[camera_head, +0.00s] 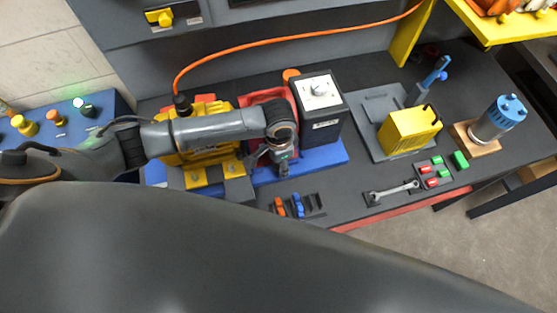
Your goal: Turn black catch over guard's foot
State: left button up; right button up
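My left gripper (283,163) points down at the front of a red guard (254,97), between the yellow motor (168,158) and a black box with a round knob (327,115). Its fingers are small and dark here, so I cannot tell whether they are open or shut. All of these stand on a blue base (325,158). My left forearm crosses in front of the yellow motor and hides part of it and of the guard. I cannot make out the black catch or the guard's foot; the gripper and wrist cover that area. My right gripper is not in view.
A yellow box (408,132) sits on a grey plate at right. Beyond it a blue motor (497,118) stands on a wooden block. A wrench (394,191) and red and green pieces lie near the front edge. A large dark form fills the foreground.

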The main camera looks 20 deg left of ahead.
pick_arm(q)
notch_tip(320, 180, up, 12)
dwell(0.7)
